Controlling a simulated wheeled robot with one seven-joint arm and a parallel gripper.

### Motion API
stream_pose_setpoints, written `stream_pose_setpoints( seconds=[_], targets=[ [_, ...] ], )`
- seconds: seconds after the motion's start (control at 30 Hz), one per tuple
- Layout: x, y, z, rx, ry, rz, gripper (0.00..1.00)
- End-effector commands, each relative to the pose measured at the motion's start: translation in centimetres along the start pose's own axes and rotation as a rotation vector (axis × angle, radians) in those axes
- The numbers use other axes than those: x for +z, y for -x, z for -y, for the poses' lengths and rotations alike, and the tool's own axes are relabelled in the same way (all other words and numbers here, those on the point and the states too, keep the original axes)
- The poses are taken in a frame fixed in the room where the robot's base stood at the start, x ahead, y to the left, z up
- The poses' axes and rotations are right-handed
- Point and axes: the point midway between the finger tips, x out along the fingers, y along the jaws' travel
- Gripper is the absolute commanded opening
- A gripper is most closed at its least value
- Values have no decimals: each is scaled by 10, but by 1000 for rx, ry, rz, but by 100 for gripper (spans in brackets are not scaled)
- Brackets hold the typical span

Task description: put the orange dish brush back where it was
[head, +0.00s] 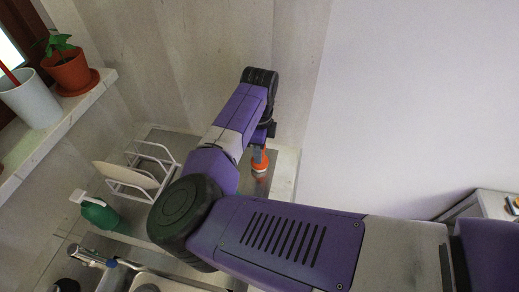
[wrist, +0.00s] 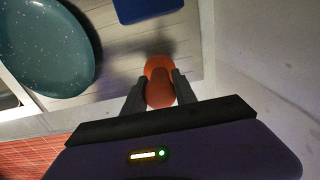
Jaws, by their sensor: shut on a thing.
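The orange dish brush (head: 260,161) shows in the head view below the end of my arm, over the right part of the counter by the sink. It points downward, with a pale band near its lower end. In the wrist view the brush (wrist: 160,93) sits between the two dark fingers of my gripper (wrist: 159,84), which is shut on it. My gripper (head: 263,140) is mostly hidden by the arm in the head view. I cannot tell whether the brush's lower end touches the surface.
A white dish rack (head: 153,150) with a pale plate, a green bottle (head: 100,213) and a faucet (head: 92,257) are left of my arm. In the wrist view, a speckled teal dish (wrist: 45,45) and a blue object (wrist: 148,9) lie near.

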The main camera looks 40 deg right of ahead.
Motion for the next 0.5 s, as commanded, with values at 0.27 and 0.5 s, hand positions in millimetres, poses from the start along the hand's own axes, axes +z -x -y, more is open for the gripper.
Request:
stream_pose_setpoints(
  seconds=[0.27, 0.5],
  targets=[
    [0, -3, 0, 0, 0, 0, 55],
    [0, -2, 0, 0, 0, 0, 55]
  ],
)
